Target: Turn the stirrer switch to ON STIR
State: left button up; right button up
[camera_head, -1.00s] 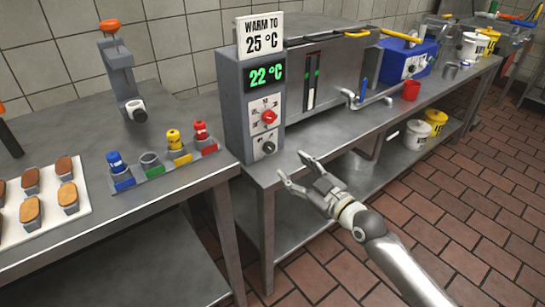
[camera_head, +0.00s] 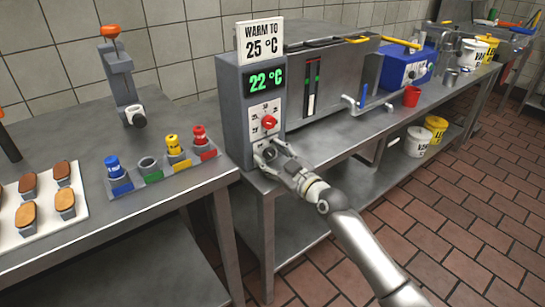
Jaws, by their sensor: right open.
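The grey control box (camera_head: 233,112) stands on the metal table, with a sign "WARM TO 25 °C" (camera_head: 261,40) on top and a green display reading 22 °C (camera_head: 266,80). A red knob (camera_head: 269,122) sits on a white dial below the display. The lower black switch (camera_head: 268,154), on a white plate, is partly hidden by my right gripper (camera_head: 268,158). My right gripper is open, with its fingertips at the lower switch; I cannot tell whether they touch it. The switch's setting cannot be read. My left gripper is not in view.
A steel tank (camera_head: 335,75) with a tap (camera_head: 365,102) adjoins the box, and a red cup (camera_head: 411,96) stands farther right. Open floor lies at the right.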

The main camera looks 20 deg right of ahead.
jog(key=shift+c, duration=0.3)
jog(key=c, duration=1)
